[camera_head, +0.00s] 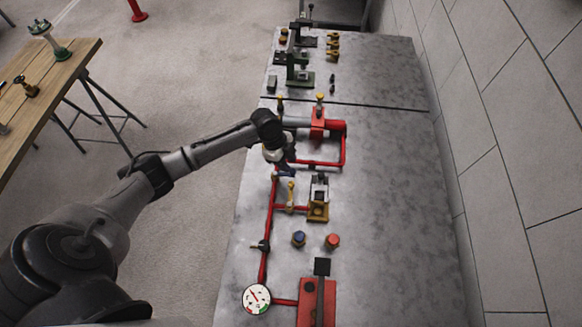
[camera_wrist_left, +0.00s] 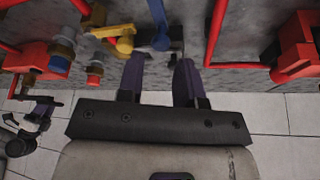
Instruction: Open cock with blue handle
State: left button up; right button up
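The cock's blue handle (camera_wrist_left: 157,14) is at the top of the left wrist view, just beyond my left fingertips and roughly in line with the gap between them. In the head view a small part of the blue handle (camera_head: 287,174) shows by the red pipe, just below my left gripper (camera_head: 280,160). The rest there is covered by the gripper. In the left wrist view my left gripper (camera_wrist_left: 160,63) has its two dark fingers apart, with nothing clearly held between them. Contact with the handle cannot be told.
A yellow handle (camera_wrist_left: 115,32) is close left of the blue one; it also shows in the head view (camera_head: 290,192). Red pipes (camera_head: 269,225), a gauge (camera_head: 256,299), a blue knob (camera_head: 298,238) and a red knob (camera_head: 333,240) are nearby. The bench's right side (camera_head: 395,220) is clear.

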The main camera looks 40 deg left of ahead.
pick_arm(q)
jog(key=shift+x, duration=1.9)
grip_shut()
